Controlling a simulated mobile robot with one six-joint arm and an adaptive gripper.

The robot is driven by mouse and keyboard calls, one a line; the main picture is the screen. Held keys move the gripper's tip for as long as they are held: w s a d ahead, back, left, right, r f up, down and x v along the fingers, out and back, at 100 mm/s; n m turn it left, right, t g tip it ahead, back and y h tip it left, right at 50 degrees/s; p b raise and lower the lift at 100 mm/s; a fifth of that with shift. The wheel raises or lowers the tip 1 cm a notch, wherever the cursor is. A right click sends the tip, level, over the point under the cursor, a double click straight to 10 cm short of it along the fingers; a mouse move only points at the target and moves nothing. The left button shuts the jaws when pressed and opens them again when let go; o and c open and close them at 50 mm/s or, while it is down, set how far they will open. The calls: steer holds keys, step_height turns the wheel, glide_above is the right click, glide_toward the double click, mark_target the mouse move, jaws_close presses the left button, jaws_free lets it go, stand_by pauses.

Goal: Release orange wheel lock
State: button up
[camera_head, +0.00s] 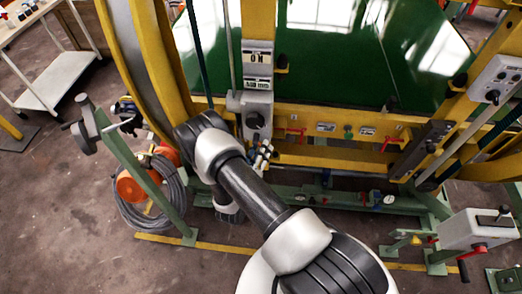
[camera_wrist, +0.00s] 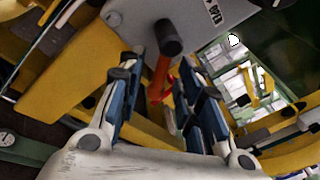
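An orange-red lever (camera_wrist: 161,72) with a black cylindrical end (camera_wrist: 168,38) stands out from a grey panel in the wrist view. My gripper (camera_wrist: 159,82) is open, with one blue-and-black finger on each side of the lever. I cannot tell whether either finger touches it. In the head view my gripper (camera_head: 263,156) is small, below a grey control box (camera_head: 256,115) on the yellow frame. The lever cannot be made out clearly there. Nothing is held between the fingers.
A coiled hose (camera_head: 175,205) and an orange round part (camera_head: 130,187) stand at the left behind a green post (camera_head: 140,165). A red handle (camera_head: 392,142) is on the yellow frame. A grey box with a crank (camera_head: 475,229) is at right. Floor at lower left is clear.

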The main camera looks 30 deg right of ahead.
steer(key=shift+w+d, duration=0.1)
steer(key=shift+d, duration=0.05)
jaws_close()
stand_by(0.4)
